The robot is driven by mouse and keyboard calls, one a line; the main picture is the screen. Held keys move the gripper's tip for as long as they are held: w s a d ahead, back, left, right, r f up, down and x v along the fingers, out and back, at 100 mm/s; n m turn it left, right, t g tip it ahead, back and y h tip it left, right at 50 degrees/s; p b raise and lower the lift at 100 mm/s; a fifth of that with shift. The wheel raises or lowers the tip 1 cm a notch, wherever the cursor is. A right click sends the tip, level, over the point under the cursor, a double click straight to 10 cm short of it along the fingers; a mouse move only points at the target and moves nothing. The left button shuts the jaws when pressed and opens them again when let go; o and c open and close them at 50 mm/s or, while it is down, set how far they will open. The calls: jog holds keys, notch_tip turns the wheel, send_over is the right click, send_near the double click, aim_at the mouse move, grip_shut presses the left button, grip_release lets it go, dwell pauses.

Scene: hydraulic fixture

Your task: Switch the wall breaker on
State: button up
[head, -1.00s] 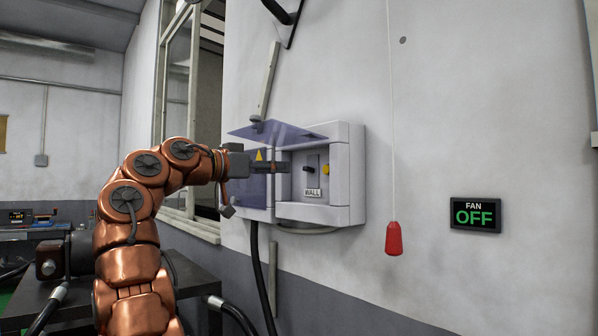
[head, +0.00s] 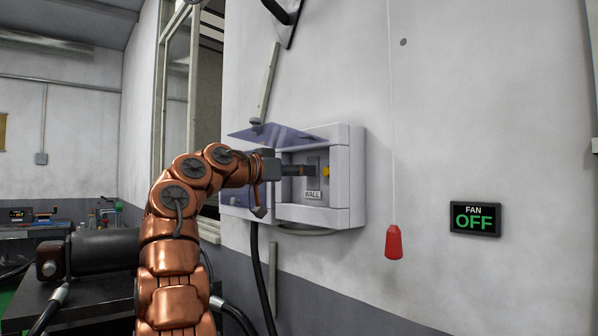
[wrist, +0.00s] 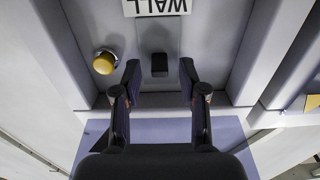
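The breaker box (head: 343,210) is a pale grey wall box with its tinted cover (head: 280,133) swung up. Inside, a small black switch lever (wrist: 159,64) sits on a grey plate, with a label reading WALL (head: 313,195), which appears upside down in the wrist view (wrist: 157,6). My gripper (head: 302,171) reaches into the box opening from the left. In the wrist view its two fingers (wrist: 160,84) are apart, one on each side of the lever and a little short of it, with nothing between them. In the head view the gripper hides the lever.
A yellow knob (wrist: 105,62) sits beside the switch plate, close to one finger. The box's side walls and raised cover surround the gripper. A red pull handle (head: 394,241) hangs on a cord to the right. A FAN sign (head: 475,218) reads OFF.

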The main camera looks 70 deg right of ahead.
grip_shut()
jog(key=shift+r+p, duration=0.2)
jog(key=shift+p, duration=0.2)
jog(key=y+p, duration=0.1)
jog(key=p, duration=0.2)
jog(key=shift+r+t, duration=0.3)
jog(key=shift+t, duration=0.1)
jog(key=shift+f, duration=0.1)
jog(key=shift+o, duration=0.6)
grip_release()
jog(key=v, duration=1.2)
